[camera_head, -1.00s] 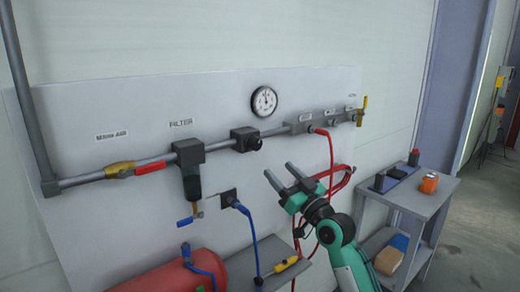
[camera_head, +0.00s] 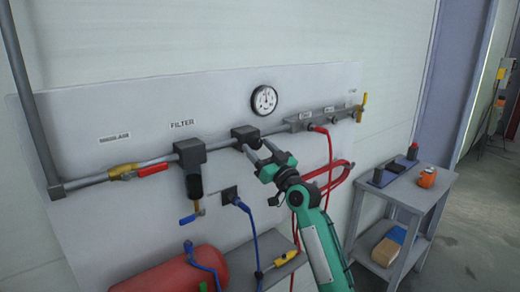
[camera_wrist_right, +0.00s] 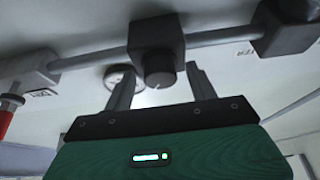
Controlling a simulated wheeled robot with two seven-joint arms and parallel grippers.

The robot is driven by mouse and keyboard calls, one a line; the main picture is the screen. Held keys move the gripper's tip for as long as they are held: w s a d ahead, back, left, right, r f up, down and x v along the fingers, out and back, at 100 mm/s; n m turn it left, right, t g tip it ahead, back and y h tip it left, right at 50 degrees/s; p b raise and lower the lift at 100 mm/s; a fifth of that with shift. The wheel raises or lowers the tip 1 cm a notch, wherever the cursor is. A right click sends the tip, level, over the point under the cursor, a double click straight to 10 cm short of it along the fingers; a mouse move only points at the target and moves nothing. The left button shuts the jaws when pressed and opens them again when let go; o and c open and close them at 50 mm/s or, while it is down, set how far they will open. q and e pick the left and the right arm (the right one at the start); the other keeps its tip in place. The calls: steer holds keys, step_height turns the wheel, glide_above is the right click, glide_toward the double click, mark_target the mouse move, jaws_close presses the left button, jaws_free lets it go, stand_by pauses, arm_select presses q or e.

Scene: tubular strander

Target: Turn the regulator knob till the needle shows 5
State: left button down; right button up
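The regulator is a dark block on the grey pipe, with a round black knob (camera_wrist_right: 159,68) facing out in the right wrist view. In the head view the regulator (camera_head: 243,133) is partly covered by my gripper. The round white gauge (camera_head: 264,100) sits above the pipe; its needle is too small to read surely. The gauge (camera_wrist_right: 120,77) also shows in the wrist view, partly behind a finger. My right gripper (camera_head: 262,150) is open, its fingers at the knob in the head view. In the wrist view its fingers (camera_wrist_right: 160,90) stand either side of the knob, with gaps. My left gripper is not in view.
The filter (camera_head: 190,160) hangs left of the regulator, with a red-handled valve (camera_head: 152,169) beyond it. A red hose (camera_head: 330,160) drops from the manifold at right. A red tank (camera_head: 170,275) lies below, and a grey cart (camera_head: 405,195) stands right.

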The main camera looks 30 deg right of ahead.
steer(key=c, duration=0.9)
steer(key=shift+r+m+p, duration=0.1)
steer(key=shift+m+p, duration=0.3)
steer(key=shift+p, duration=0.1)
steer(key=shift+m+h+p, duration=0.5)
steer(key=shift+m+h, duration=0.1)
steer(key=shift+m, duration=0.1)
steer(key=o, duration=1)
steer(key=shift+f, duration=0.2)
